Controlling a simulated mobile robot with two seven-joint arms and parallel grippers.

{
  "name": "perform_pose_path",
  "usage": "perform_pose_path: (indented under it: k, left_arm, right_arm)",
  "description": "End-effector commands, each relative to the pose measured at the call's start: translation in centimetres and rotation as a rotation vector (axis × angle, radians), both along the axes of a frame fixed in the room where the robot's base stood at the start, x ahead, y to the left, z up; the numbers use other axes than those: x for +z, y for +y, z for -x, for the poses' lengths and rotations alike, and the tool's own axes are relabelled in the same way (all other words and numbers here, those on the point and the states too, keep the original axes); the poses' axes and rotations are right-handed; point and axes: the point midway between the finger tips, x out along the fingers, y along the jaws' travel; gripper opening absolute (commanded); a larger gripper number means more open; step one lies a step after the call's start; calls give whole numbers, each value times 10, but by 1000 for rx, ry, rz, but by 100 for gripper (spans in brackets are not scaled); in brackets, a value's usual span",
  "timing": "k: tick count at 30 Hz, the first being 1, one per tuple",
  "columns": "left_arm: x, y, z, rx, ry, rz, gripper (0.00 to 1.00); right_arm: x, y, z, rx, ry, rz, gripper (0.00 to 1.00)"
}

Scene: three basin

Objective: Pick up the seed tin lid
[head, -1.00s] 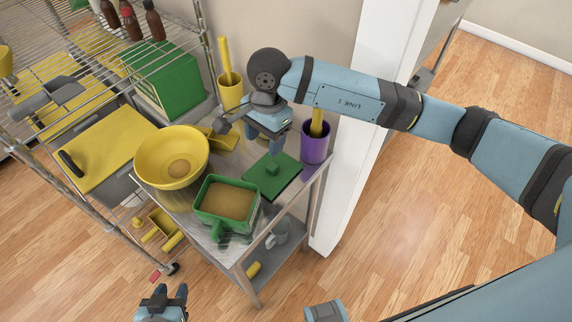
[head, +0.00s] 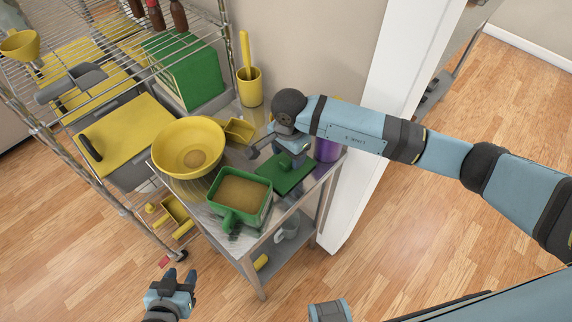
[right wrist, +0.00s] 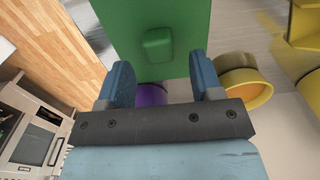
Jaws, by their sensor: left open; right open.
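The seed tin lid is a flat green rectangle (head: 299,180) with a raised knob, lying on the metal table beside the green seed tin (head: 241,197). It also shows in the right wrist view (right wrist: 190,25), its knob (right wrist: 158,45) above and between the fingers. My right gripper (head: 291,164) is over the lid, pointing down, and partly hides it. In the right wrist view my right gripper (right wrist: 165,85) is open with nothing between its fingers. My left gripper (head: 177,279) is open and empty over the floor, in front of the table.
A yellow bowl (head: 170,145), a yellow scoop (head: 239,130) and a yellow cup (head: 250,92) stand on the table. A wire rack (head: 105,190) stands left; a white door post (head: 372,120) is right.

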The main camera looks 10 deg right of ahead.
Motion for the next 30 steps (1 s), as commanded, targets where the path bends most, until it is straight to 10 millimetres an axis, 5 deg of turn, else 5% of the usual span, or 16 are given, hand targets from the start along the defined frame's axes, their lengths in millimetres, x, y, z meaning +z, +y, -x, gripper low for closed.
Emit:
perform_pose_path:
  k: [5,13,20,30]
  left_arm:
    - [1,1,1,-2,1,-4,43]
    - [2,1,0,-2,-1,-3,43]
    - [4,0,-1,-2,-6,-1,43]
    - [5,0,-1,-1,-8,0,43]
  right_arm:
    - [-20,0,0,-1,2,-1,60]
    - [-23,0,-1,0,0,-1,60]
    - [-23,0,-1,-1,-1,-1,7]
    - [-21,0,-1,0,-1,-1,7]
